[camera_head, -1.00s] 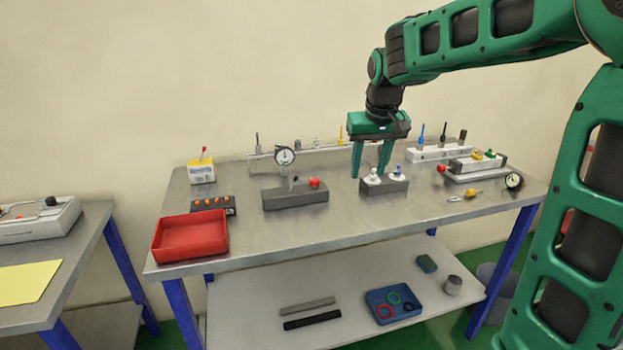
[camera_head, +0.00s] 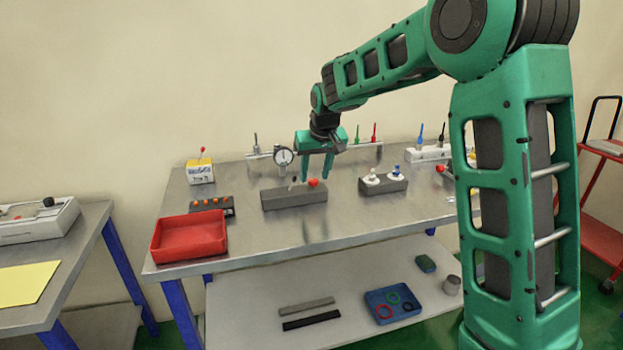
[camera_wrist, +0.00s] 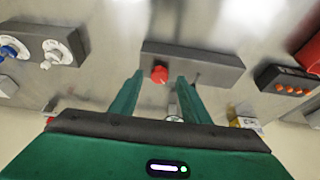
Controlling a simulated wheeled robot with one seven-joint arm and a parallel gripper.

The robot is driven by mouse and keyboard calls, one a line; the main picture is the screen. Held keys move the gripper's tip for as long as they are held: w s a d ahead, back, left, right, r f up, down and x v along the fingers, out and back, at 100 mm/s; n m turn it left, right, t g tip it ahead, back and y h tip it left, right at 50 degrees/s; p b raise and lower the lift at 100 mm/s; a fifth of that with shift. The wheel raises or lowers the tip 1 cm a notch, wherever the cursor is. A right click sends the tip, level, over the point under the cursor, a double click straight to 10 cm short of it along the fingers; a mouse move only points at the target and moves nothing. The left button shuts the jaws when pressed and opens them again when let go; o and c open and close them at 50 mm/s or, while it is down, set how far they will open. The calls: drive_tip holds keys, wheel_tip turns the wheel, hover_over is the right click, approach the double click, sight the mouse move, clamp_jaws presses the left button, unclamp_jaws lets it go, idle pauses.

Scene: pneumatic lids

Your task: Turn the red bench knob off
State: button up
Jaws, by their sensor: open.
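A red knob (camera_head: 313,183) sits on the dark grey block (camera_head: 285,200) in the middle of the bench, close to the round dial gauge (camera_head: 284,157). In the wrist view the red knob (camera_wrist: 159,74) shows at the edge of the grey block (camera_wrist: 205,64), between the lines of my two fingers. My gripper (camera_head: 317,179) points down over the block, its fingers apart and empty. Its fingertips (camera_wrist: 160,78) look to be on either side of the knob; I cannot tell the exact height or whether they touch it.
A second block with white knobs (camera_head: 383,184) stands to the right. A red tray (camera_head: 190,238) and a dark box with orange buttons (camera_head: 222,208) lie to the left. A rail with upright coloured tools runs behind. Another small red knob (camera_head: 440,169) shows farther right.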

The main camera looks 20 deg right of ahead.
drive_tip(key=shift+x, duration=0.9)
